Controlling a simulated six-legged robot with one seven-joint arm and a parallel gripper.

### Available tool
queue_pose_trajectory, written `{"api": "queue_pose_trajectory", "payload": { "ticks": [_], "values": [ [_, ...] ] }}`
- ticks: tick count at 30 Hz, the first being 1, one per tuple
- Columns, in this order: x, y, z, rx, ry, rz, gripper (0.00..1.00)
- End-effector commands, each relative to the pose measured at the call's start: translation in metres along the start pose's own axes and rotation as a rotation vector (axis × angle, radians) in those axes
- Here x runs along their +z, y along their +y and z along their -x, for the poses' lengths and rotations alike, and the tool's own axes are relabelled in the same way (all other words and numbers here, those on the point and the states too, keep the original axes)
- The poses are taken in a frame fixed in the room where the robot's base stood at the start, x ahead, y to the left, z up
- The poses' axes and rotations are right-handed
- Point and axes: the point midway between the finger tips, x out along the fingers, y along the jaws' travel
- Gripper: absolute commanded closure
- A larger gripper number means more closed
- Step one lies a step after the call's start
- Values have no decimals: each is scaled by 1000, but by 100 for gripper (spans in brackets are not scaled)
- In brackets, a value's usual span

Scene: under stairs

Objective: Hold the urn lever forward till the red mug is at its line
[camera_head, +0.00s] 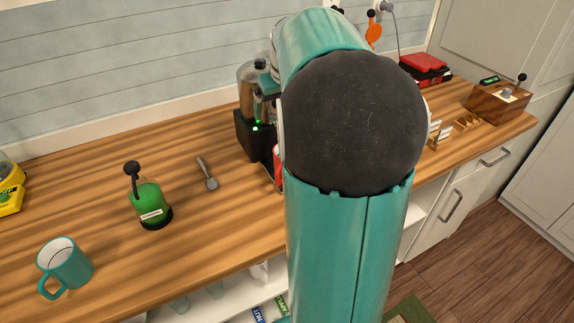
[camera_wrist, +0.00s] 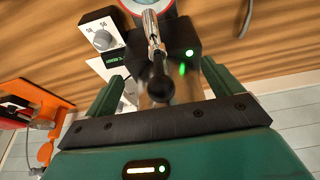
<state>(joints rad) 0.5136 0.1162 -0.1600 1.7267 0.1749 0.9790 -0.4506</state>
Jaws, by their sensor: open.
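The urn (camera_head: 252,88) stands on the wooden counter, a metal body on a black base with a lit green light, partly hidden behind my arm. A red sliver, likely the red mug (camera_head: 278,165), shows beside its base. In the wrist view a red rim, likely the same mug (camera_wrist: 170,12), is cut off by the top edge; its fill line and level cannot be seen. The urn lever (camera_wrist: 152,30) is a chrome stem with a black knob. My gripper (camera_wrist: 162,82) is open, its fingers on either side of the knob with visible gaps.
A wooden box with a small lever (camera_head: 498,99) is at right. A white dial unit (camera_wrist: 101,38) is near my gripper.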

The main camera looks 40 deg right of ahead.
Motion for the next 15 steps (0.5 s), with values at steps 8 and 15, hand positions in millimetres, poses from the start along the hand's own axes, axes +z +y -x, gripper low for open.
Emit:
{"api": "queue_pose_trajectory", "payload": {
  "ticks": [8, 15],
  "values": [
    [-2, 0, 18, 1, 2, 0, 9],
    [-4, 0, 44, 1, 2, 0, 9]
  ]
}}
